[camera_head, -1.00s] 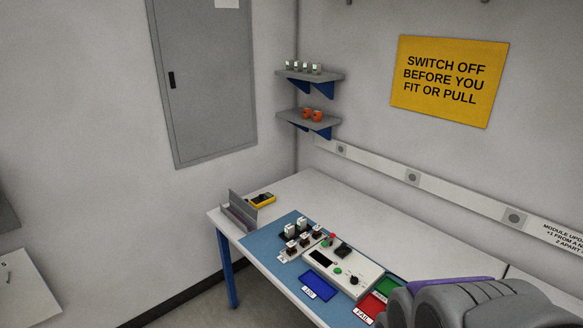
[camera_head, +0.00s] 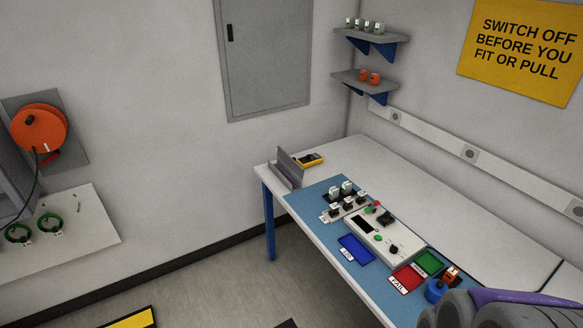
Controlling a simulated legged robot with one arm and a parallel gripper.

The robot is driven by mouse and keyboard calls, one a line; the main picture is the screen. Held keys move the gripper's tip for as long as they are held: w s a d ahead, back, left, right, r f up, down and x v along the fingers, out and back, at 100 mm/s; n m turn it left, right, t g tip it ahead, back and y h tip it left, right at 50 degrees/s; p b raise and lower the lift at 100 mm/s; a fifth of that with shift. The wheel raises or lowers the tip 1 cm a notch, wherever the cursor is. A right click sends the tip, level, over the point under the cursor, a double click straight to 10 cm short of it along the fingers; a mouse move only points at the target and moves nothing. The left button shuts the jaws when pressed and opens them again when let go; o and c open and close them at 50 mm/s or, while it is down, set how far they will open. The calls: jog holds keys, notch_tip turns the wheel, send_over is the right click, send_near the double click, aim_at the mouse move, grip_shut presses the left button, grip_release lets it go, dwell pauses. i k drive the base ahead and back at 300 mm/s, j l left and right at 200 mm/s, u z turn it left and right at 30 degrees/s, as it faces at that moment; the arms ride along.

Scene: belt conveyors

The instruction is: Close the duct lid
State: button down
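A small grey duct (camera_head: 287,178) lies at the far left end of the workbench. Its grey lid (camera_head: 290,160) appears to stand up, tilted open along the back side. The duct is small in view, so its inside and hinge are hard to make out. Grey rounded parts with a purple strip at the bottom right look like my own arm. They are well away from the duct, near the front of the bench. My gripper's fingers do not show.
The bench (camera_head: 428,192) carries a yellow meter (camera_head: 309,160) beside the duct, a control box (camera_head: 384,240), small modules (camera_head: 345,202), and blue (camera_head: 356,249), red (camera_head: 407,278) and green (camera_head: 428,263) trays. Open floor (camera_head: 225,275) lies left of the bench. An orange reel (camera_head: 39,128) hangs on the left wall.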

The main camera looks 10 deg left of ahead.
aim_at(290, 162)
jog(key=i+j+z, duration=0.1)
jog(key=i+j, duration=0.5)
jog(key=i+j+z, duration=0.15)
jog(key=i+j, duration=0.45)
jog(key=i+j+z, duration=0.1)
jog(key=i+j, duration=0.45)
jog(key=j, duration=0.15)
jog(key=i, duration=0.3)
